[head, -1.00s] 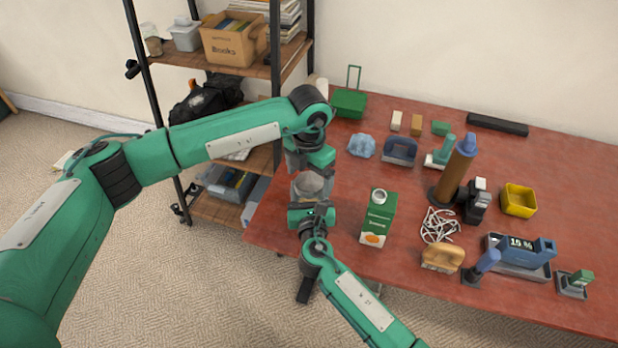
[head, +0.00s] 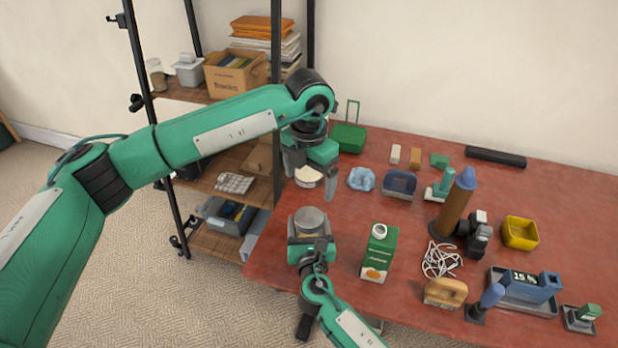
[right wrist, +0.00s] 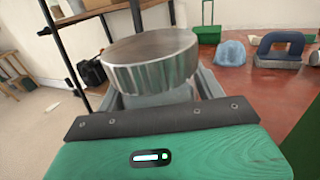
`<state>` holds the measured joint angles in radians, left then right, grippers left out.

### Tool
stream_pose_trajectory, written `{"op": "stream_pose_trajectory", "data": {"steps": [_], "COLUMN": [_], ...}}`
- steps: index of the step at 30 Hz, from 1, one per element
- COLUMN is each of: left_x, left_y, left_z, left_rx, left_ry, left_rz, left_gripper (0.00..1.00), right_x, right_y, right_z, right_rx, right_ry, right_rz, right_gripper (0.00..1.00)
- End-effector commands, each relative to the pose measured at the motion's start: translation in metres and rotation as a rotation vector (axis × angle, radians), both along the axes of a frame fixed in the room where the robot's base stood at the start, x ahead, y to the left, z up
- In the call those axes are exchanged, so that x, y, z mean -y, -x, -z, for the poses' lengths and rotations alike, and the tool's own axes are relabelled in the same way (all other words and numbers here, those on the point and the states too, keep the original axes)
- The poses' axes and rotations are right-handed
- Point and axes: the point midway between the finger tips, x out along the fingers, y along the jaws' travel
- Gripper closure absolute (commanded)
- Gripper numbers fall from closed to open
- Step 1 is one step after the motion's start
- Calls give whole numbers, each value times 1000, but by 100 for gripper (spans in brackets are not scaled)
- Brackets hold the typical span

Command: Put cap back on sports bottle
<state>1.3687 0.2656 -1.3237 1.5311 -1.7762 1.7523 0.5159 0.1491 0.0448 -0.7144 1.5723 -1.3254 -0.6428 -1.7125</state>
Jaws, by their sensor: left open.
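My right gripper (head: 310,236) is shut around the body of the sports bottle, below its top, near the table's front left. A wide, ribbed silver cap (right wrist: 152,60) sits on top of the bottle. It also shows from above in the head view (head: 311,219). The bottle's grey body (right wrist: 158,97) is mostly hidden by the cap and fingers. I cannot tell how tightly the cap is seated. My left gripper (head: 312,182) is open, behind and apart from the cap. A pale round thing (head: 308,176) shows between its fingers; I cannot tell whether it touches them.
A green and white carton (head: 379,253) stands close right of my right gripper. The ladder shelf (head: 215,174) stands left of the red table (head: 400,215). Several other items crowd the table's right side.

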Motion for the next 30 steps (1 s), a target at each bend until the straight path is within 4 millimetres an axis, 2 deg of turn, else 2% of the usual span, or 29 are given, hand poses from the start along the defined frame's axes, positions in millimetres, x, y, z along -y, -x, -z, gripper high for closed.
{"op": "stream_pose_trajectory", "data": {"steps": [2, 10, 14, 17, 24, 30], "left_x": [0, 0, 0, 0, 0, 0], "left_y": [0, 0, 0, 0, 0, 0], "left_z": [0, 0, 2, 4, 11, 17], "left_rx": [0, 0, 0, 0, 0, 0], "left_ry": [0, 0, 0, 0, 0, 0], "left_rz": [0, 0, 0, 0, 0, 0], "left_gripper": [10, 10, 10, 10, 10, 10], "right_x": [0, 0, 1, 2, 7, 9], "right_y": [0, 0, 9, 24, 79, 117], "right_z": [0, 0, 1, 2, 3, 2], "right_rx": [0, 0, 0, -2, -2, -2], "right_ry": [0, 0, -1, -1, 0, -1], "right_rz": [0, 0, -1, 0, 0, 0], "right_gripper": [17, 17, 17, 17, 17, 17]}}
